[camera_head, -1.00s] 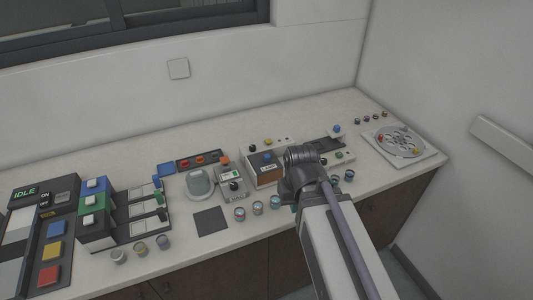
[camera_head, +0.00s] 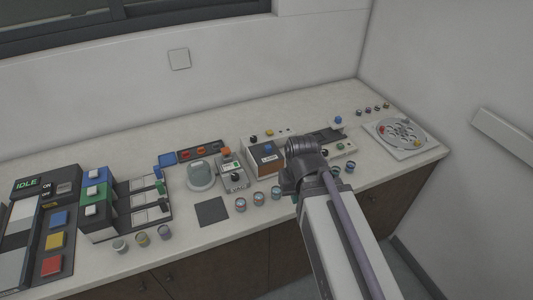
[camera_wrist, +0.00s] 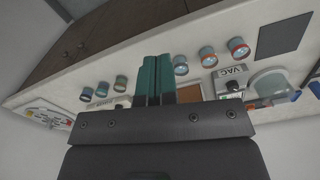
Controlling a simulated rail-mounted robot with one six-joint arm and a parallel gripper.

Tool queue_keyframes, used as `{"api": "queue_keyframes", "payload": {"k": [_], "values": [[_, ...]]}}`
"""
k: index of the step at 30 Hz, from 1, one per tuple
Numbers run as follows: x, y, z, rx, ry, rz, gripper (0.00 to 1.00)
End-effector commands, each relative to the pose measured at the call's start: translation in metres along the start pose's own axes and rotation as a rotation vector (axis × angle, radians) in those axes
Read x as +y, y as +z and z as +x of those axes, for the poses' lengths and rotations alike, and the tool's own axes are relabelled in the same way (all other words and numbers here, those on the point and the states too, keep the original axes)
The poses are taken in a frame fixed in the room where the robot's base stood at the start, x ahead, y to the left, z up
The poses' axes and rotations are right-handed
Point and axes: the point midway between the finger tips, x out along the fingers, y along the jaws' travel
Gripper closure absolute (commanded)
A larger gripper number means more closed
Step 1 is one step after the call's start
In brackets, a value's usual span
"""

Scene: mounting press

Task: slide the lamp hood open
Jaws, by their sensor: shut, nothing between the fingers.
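The lamp box (camera_head: 265,162) is a pale box with an orange-brown front, a white label and a blue knob (camera_head: 267,147) on top. It stands on the counter in the head view, just left of my arm's bent joint. I take its upper cover for the lamp hood, but its edges are too small to tell. In the wrist view a brown panel (camera_wrist: 190,94) shows just beyond my gripper (camera_wrist: 155,62). The teal fingers are together with nothing between them. They point toward the counter's front edge, and contact with the box cannot be told.
Several small jars (camera_head: 258,199) line the counter front near my gripper. A vacuum unit (camera_head: 233,181) and round grey device (camera_head: 200,177) stand left of the lamp box. A dark track (camera_head: 325,136) lies to its right, and a round tray (camera_head: 402,134) is farther right.

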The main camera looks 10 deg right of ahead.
Motion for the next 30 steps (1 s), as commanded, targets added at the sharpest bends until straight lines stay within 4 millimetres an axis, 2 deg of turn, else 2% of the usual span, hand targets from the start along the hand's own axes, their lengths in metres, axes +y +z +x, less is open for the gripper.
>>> {"api": "queue_keyframes", "payload": {"k": [3,5,6,7,8,11,12,15,18,20,25,30], "values": [[0.000,0.000,0.000,0.000,0.000,0.000,1.00],[-0.001,0.000,-0.003,0.000,0.000,-0.001,0.94],[-0.002,-0.005,-0.009,0.000,0.000,-0.005,0.90],[-0.004,-0.020,-0.013,0.000,0.000,-0.008,0.88],[-0.005,-0.040,-0.016,0.000,0.000,-0.012,0.85],[-0.012,-0.126,-0.028,0.000,0.000,-0.043,0.75],[-0.016,-0.164,-0.032,0.000,0.000,-0.064,0.71],[-0.024,-0.247,-0.038,0.000,-0.001,-0.127,0.62],[-0.027,-0.293,-0.036,0.000,-0.001,-0.181,0.52],[-0.027,-0.298,-0.036,0.000,-0.001,-0.206,0.51],[-0.027,-0.292,-0.032,0.001,-0.001,-0.228,0.51],[-0.027,-0.292,-0.006,0.001,-0.001,-0.227,0.51]]}}
